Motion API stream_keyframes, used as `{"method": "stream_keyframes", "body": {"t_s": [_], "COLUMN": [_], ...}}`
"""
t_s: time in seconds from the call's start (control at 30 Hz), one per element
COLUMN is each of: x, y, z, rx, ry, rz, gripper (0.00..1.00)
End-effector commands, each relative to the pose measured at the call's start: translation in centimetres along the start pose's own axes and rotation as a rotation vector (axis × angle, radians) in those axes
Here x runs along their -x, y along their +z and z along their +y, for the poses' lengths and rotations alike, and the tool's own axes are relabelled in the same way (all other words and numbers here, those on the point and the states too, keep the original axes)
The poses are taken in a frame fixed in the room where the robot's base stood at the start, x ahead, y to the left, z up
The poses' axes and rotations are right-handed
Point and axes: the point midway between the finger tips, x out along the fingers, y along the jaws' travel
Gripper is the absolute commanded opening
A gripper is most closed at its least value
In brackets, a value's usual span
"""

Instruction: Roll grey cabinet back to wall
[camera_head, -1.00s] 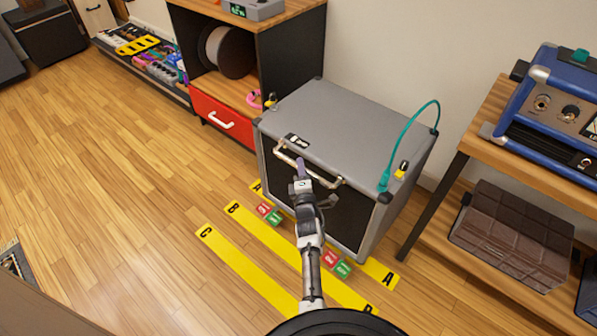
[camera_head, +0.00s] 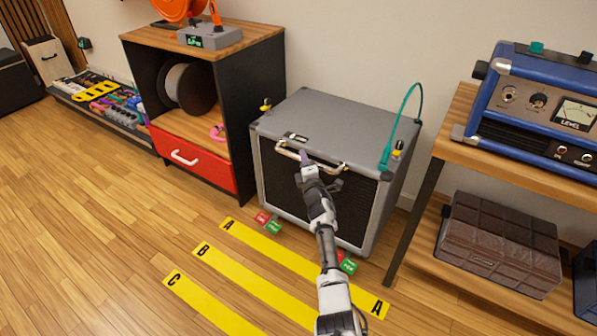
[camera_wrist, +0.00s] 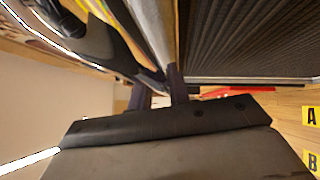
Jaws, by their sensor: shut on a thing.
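The grey cabinet (camera_head: 345,120) stands upright between the shelf unit and the side table, with its back close to the wall (camera_head: 350,50). Whether it touches the wall is hidden. A pale bar handle (camera_head: 335,168) runs along its upper front edge. In the wrist view the fingers (camera_wrist: 160,92) are close together by the cabinet's dark ribbed front (camera_wrist: 250,40). Red and green tags (camera_head: 272,226) show at the cabinet's front bottom corners. Its casters are hardly visible.
Yellow floor strips A (camera_head: 300,262), B (camera_head: 255,284) and C (camera_head: 205,304) lie in front. A dark shelf unit (camera_head: 255,110) with a red drawer (camera_head: 192,160) stands left. A wooden table (camera_head: 525,160) with a blue amplifier (camera_head: 535,105) stands right. Floor at left is clear.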

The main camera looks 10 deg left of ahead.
Motion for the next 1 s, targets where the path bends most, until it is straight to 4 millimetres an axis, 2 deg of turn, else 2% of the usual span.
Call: {"method": "stream_keyframes", "body": {"t_s": [0.43, 0.47, 0.6, 0.87, 1.0], "x": [-0.44, -0.45, -0.4, -0.29, 0.39], "y": [0.55, 0.56, 0.48, 0.31, 0.39], "z": [0.15, 0.16, 0.11, -0.02, 0.01], "rx": [0.0, 0.0, 0.0, 0.0, 0.0], "ry": [-0.001, -0.001, 0.0, -0.001, -0.002], "rz": [-0.005, -0.005, -0.004, -0.001, -0.002], "gripper": [0.0, 0.21, 0.39, 0.4, 0.4]}}
